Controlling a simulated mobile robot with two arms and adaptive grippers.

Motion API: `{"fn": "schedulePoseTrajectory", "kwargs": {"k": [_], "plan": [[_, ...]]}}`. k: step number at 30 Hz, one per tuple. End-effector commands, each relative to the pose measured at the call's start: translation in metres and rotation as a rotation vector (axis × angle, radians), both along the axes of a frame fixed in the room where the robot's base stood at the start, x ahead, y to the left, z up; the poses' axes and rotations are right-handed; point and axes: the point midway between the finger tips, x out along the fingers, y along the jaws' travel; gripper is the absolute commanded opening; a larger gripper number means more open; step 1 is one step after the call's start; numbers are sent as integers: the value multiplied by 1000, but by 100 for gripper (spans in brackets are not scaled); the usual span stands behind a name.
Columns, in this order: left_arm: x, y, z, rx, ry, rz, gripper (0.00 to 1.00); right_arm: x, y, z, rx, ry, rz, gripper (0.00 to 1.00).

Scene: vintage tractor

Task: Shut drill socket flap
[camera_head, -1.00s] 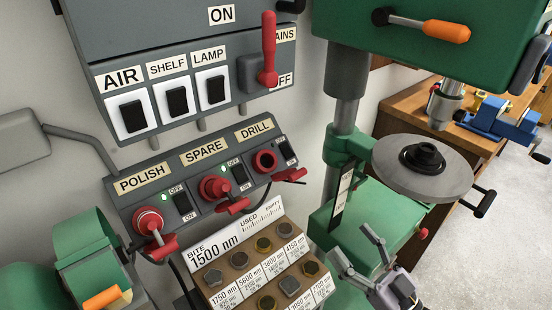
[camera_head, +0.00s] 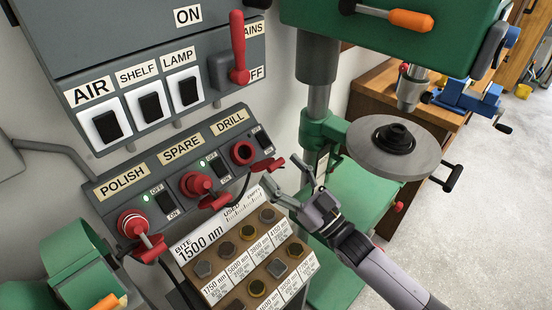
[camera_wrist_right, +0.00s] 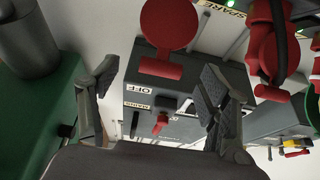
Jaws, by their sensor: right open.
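The drill socket (camera_head: 242,152) is a red ring under the DRILL label, with its dark opening showing. Its red flap (camera_head: 267,166) hangs open below and to the right of it. My right gripper (camera_head: 283,172) is open and empty, with its fingers just right of the flap. In the right wrist view, a red disc with a tab, which looks like this flap (camera_wrist_right: 169,25), shows beyond and between the open fingers of the gripper (camera_wrist_right: 160,90). I see no clear contact. My left gripper is not in view.
The polish (camera_head: 131,224) and spare (camera_head: 196,184) sockets hold red plugs at the left. The wooden bit rack (camera_head: 235,268) lies below the panel. The green drill press with its round table (camera_head: 400,155) stands close at right. A red mains lever (camera_head: 238,50) is above.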

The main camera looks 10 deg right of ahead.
Motion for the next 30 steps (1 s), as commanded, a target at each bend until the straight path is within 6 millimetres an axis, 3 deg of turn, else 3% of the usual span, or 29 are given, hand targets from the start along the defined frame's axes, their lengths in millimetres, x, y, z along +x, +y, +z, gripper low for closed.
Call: {"fn": "schedulePoseTrajectory", "kwargs": {"k": [6, 17, 30], "plan": [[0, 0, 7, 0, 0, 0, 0, 19, 12, 10, 1, 1, -1, 71], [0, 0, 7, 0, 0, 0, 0, 21, 14, 10, 0, 1, -1, 70], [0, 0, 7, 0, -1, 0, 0, 21, 14, 10, -1, 1, 0, 41]]}}
